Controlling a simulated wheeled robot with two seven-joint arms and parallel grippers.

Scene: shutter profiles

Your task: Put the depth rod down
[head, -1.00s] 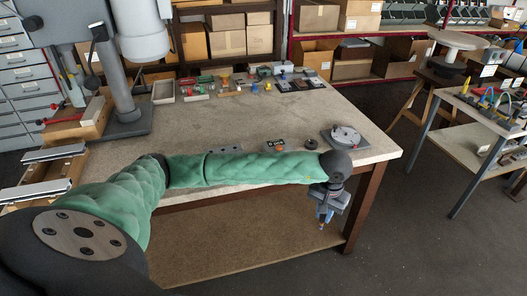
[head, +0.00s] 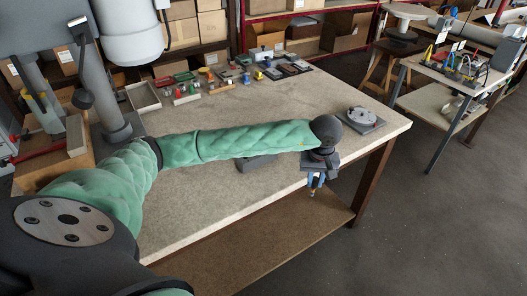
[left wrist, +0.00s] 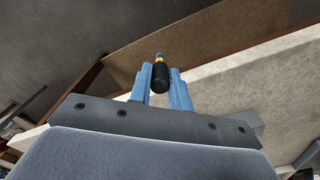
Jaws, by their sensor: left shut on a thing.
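The depth rod (left wrist: 160,78) shows in the left wrist view as a short black cylinder with a yellow band and a bluish tip. My left gripper (left wrist: 161,88) is shut on it, with a blue finger on either side. In the head view my left gripper (head: 315,184) points down just off the front edge of the workbench (head: 240,120). Only a small tip of the rod shows below the fingers there. The rod touches nothing but the fingers, as far as I can see. My right gripper is not in view.
A round fixture on a square base (head: 361,119) stands near the bench's right corner. A dark grey block (head: 257,163) lies partly behind my left arm. Small parts and trays line the back. A lower shelf (head: 290,235) runs under the bench. The bench middle is clear.

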